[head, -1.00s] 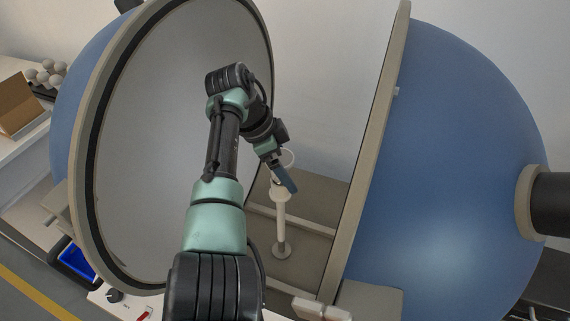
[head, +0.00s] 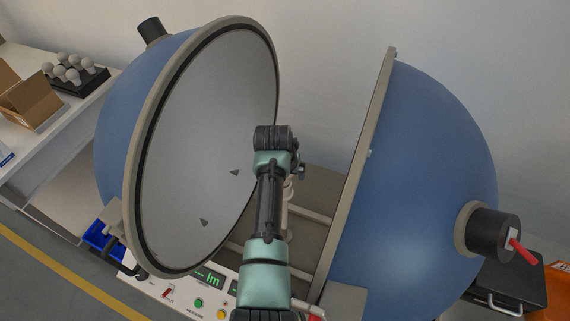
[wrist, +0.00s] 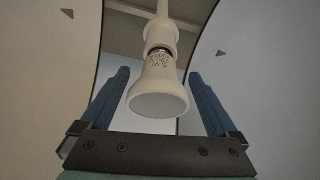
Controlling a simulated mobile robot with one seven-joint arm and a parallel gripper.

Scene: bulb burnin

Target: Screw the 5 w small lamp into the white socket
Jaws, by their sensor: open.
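The small lamp (wrist: 158,92), white and marked "5 W", stands between my fingers in the wrist view. Its narrow end meets the white socket (wrist: 158,38), and a thin band of metal base shows between them. I cannot tell how deep the base sits. My gripper (wrist: 158,75) is open, one blue finger on each side of the lamp, with visible gaps. In the head view, my arm hides most of the gripper and lamp; the socket's pale post (head: 286,215) shows partly behind it.
The open sphere's left half (head: 205,150) and right half (head: 420,190) flank my arm closely. A front panel (head: 190,295) carries a green display and buttons. At far left, a table holds a black tray (head: 88,84) of several lamps and a cardboard box (head: 35,100).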

